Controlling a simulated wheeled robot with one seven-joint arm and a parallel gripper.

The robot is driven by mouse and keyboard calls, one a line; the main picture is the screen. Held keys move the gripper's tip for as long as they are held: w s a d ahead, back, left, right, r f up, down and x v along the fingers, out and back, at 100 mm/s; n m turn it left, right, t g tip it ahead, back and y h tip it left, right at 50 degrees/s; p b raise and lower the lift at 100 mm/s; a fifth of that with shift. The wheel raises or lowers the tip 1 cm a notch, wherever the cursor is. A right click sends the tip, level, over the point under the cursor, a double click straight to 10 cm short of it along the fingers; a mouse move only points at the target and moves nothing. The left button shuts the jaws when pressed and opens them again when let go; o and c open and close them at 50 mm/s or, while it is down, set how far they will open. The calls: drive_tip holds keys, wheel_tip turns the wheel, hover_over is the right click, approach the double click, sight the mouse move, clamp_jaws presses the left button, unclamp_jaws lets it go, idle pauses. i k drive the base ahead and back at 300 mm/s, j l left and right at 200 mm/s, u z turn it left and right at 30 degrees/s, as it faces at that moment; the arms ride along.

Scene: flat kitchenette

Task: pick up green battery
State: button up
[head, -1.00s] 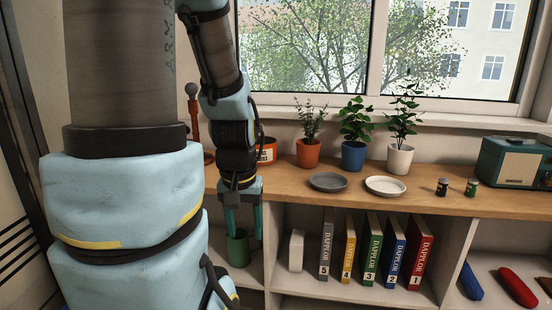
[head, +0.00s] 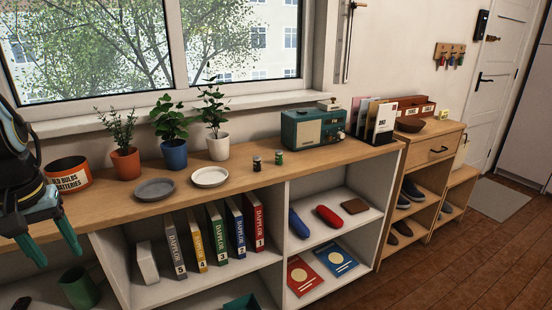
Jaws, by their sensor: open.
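The green battery (head: 279,158) stands upright on the wooden counter, a small dark-topped green cylinder. A black battery (head: 257,163) with a brownish band stands just to its left, apart from it. My gripper (head: 56,250) is at the far left of the head view, in front of the counter edge, with teal fingers pointing down. It is open, with nothing seen between the fingers, and is far from the green battery.
A white plate (head: 210,177) and a grey plate (head: 155,189) lie left of the batteries. Three potted plants stand behind, and a teal radio (head: 313,129) stands to the right. An orange battery bin (head: 69,172) is near my arm. Shelves with binders lie below.

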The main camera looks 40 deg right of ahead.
sight(278, 154)
drive_tip(key=u, duration=0.3)
drive_tip(key=k+l+u, duration=0.1)
drive_tip(key=l+u, duration=0.15)
drive_tip(key=u, duration=0.15)
drive_tip(key=k+l+u, duration=0.1)
drive_tip(key=l+u, duration=0.15)
drive_tip(key=u, duration=0.15)
drive_tip(key=k+l+u, duration=0.15)
drive_tip(key=u, duration=0.3)
drive_tip(key=k+l+u, duration=0.15)
drive_tip(key=k+l, duration=0.2)
drive_tip(key=k+l+u, duration=0.15)
drive_tip(key=k+l, duration=0.15)
drive_tip(key=k, duration=0.15)
drive_tip(key=k+l+u, duration=0.15)
drive_tip(key=k, duration=0.25)
drive_tip(key=k+l+u, duration=0.15)
drive_tip(key=k, duration=0.3)
drive_tip(key=k+l, duration=0.15)
drive_tip(key=k, duration=0.15)
drive_tip(key=k+l, duration=0.2)
drive_tip(key=k, duration=0.1)
